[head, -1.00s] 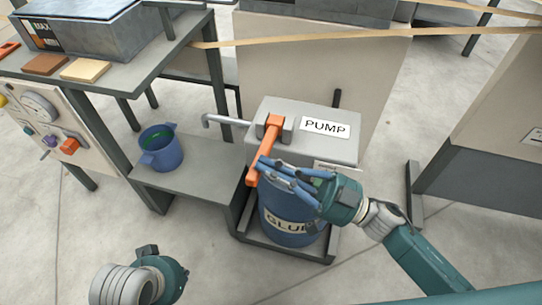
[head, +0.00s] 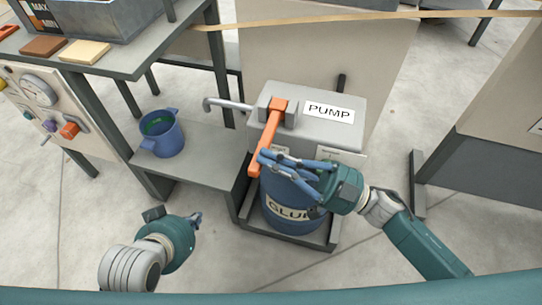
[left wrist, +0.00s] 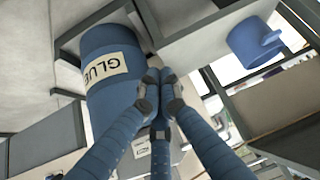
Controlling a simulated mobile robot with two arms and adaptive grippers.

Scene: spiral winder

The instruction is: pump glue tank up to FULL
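The grey pump (head: 345,95) labelled PUMP sits above a blue drum (head: 285,228) labelled GLUE. Its orange lever (head: 272,128) slopes down toward the front left. My right gripper (head: 264,160) has its blue fingertips across the lever's lower part; whether they close around it is hidden. My left gripper (head: 196,219) is left of the drum, in front of the low shelf, apart from both. In the left wrist view its fingers (left wrist: 158,82) are together and empty, with the drum (left wrist: 108,70) beyond. A grey tank (head: 105,22) marked MAX is at top left, cut off; its level is not visible.
A blue mug (head: 160,133) stands on the low grey shelf (head: 205,165) left of the pump. A grey spout (head: 225,104) points toward it. A control panel (head: 55,110) with gauge and knobs is at left. A dark-based cabinet (head: 485,165) stands at right. Floor in front is clear.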

